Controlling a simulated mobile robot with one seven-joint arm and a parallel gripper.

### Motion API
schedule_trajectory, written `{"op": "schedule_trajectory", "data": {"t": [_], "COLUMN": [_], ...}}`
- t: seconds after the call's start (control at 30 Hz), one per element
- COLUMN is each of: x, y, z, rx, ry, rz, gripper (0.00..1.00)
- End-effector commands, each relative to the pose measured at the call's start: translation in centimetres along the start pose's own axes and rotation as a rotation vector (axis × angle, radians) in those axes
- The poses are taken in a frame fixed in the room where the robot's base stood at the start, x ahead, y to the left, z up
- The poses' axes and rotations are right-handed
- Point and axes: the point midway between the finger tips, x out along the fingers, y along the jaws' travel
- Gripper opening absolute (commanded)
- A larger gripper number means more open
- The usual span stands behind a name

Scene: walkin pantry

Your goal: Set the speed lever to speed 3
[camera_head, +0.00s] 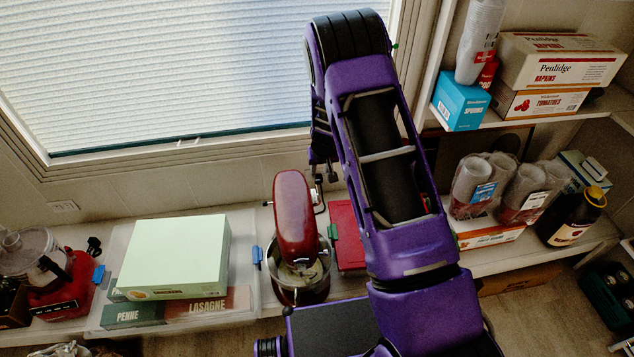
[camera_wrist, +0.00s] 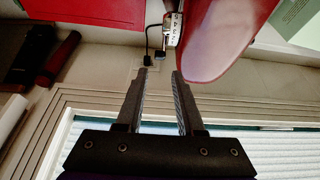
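The red stand mixer (camera_head: 295,215) stands on the counter under the window, with its metal bowl (camera_head: 303,275) below the head. In the wrist view its red head (camera_wrist: 222,35) fills the upper right. A small marked speed plate (camera_wrist: 173,30) is on its side, and a small dark piece, perhaps the speed lever (camera_wrist: 160,56), sits just below it. The lever's setting is too small to read. My gripper (camera_wrist: 160,74) is open and empty, its fingertips close to this piece. In the head view my gripper (camera_head: 323,172) is beside the mixer head, partly hidden by my arm.
A red box (camera_head: 346,235) lies right of the mixer. Shelves with cups, boxes and a dark bottle (camera_head: 573,217) stand at the right. A wall outlet with a cord (camera_wrist: 147,65) is behind.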

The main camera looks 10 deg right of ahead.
Motion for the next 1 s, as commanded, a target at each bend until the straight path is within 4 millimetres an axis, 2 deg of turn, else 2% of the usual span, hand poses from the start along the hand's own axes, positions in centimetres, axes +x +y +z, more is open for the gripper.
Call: {"op": "schedule_trajectory", "data": {"t": [0.03, 0.2, 0.4, 0.5, 0.7, 0.93, 1.0], "x": [1.4, 5.1, 8.6, 9.6, 10.5, 10.5, 10.5], "y": [0.0, 0.0, 0.0, 0.0, 0.0, 0.0, 0.0], "z": [0.1, 0.1, 0.0, -0.1, -0.1, -0.1, -0.1], "rx": [-0.001, -0.002, -0.003, -0.002, -0.003, -0.002, -0.002], "ry": [-0.001, -0.001, 0.002, 0.002, 0.002, 0.002, 0.002], "rz": [0.001, 0.001, 0.001, 0.001, 0.001, 0.001, 0.001], "gripper": [0.37, 0.37, 0.37, 0.37, 0.37, 0.37, 0.26]}}
